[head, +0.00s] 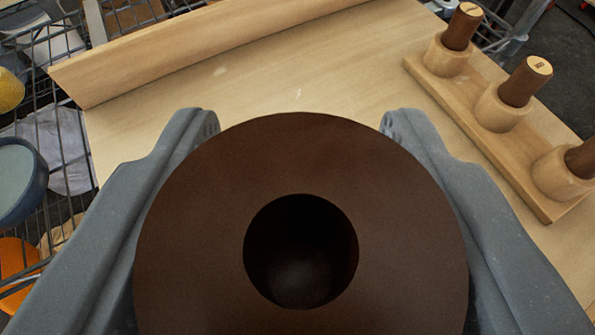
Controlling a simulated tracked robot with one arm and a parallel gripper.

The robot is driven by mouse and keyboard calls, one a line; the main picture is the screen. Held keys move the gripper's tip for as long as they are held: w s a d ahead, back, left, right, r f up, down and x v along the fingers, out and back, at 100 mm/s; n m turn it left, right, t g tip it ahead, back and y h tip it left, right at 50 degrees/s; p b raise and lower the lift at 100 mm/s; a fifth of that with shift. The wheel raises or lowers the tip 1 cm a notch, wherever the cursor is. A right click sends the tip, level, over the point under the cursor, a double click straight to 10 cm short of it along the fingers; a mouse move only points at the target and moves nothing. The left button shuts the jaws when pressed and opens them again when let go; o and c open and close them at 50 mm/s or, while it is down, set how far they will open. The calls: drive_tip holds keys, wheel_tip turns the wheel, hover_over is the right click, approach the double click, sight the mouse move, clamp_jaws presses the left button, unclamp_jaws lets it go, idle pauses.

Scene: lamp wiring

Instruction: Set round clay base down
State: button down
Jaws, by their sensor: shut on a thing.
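The round clay base (200,220) is a dark brown disc with a deep round hole in its middle. It fills the lower centre of the head view. My gripper (297,122) is shut on it, with one grey finger against its left side and the other against its right side. The base's underside and lower edge are hidden, so I cannot tell whether it touches the table (270,80) or is held above it.
A wooden rack (480,103) with dark brown pegs in pale wooden cups stands at the right. A long wooden board (190,45) runs along the table's back edge. Wire shelving (60,130) with a blue bowl (20,180) lies beyond the left edge. The table's middle is clear.

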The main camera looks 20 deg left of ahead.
drive_tip(key=shift+f, duration=1.6)
drive_tip(key=c, duration=0.8)
unclamp_jaws()
drive_tip(key=shift+f, duration=0.1)
drive_tip(key=shift+o, duration=0.2)
drive_tip(key=shift+s, duration=0.1)
drive_tip(key=v, duration=1.2)
drive_tip(key=shift+b, duration=0.3)
